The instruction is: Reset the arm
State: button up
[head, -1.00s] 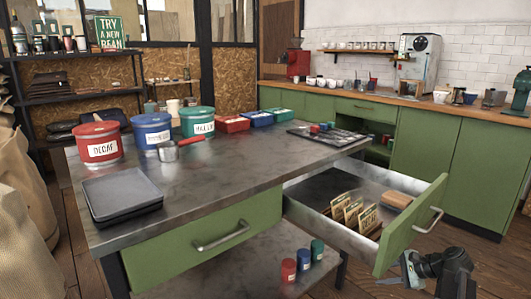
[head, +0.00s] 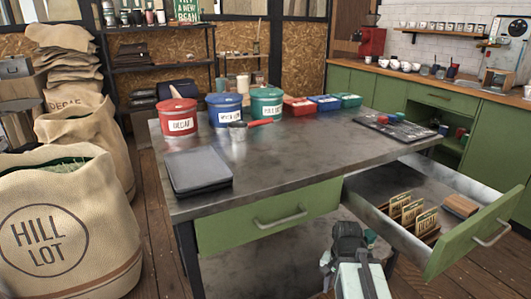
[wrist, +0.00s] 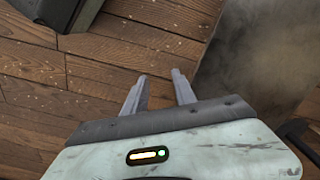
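My gripper shows in the wrist view (wrist: 158,90) with its two grey fingers apart and nothing between them. It points down over the wooden floor. In the head view my arm is at the bottom centre, in front of the metal-topped table (head: 290,165); the fingertips are hidden there.
The table's right drawer (head: 470,235) stands open, with packets (head: 412,212) and a wooden block (head: 460,206) inside. The left drawer (head: 270,215) is shut. Red, blue and green tins (head: 178,119) stand on the table. A large sack (head: 65,225) stands at left.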

jog(key=a+r+n+p, duration=0.2)
jog(key=r+n+p, duration=0.1)
jog(key=r+p, duration=1.4)
jog(key=a+r+n+p, duration=0.2)
jog(key=r+n+p, duration=0.1)
jog(key=r+p, duration=1.4)
notch_tip(320, 180, up, 3)
jog(key=shift+w+a+r+n, duration=0.1)
jog(key=shift+w+a+n, duration=0.1)
jog(key=shift+n, duration=0.2)
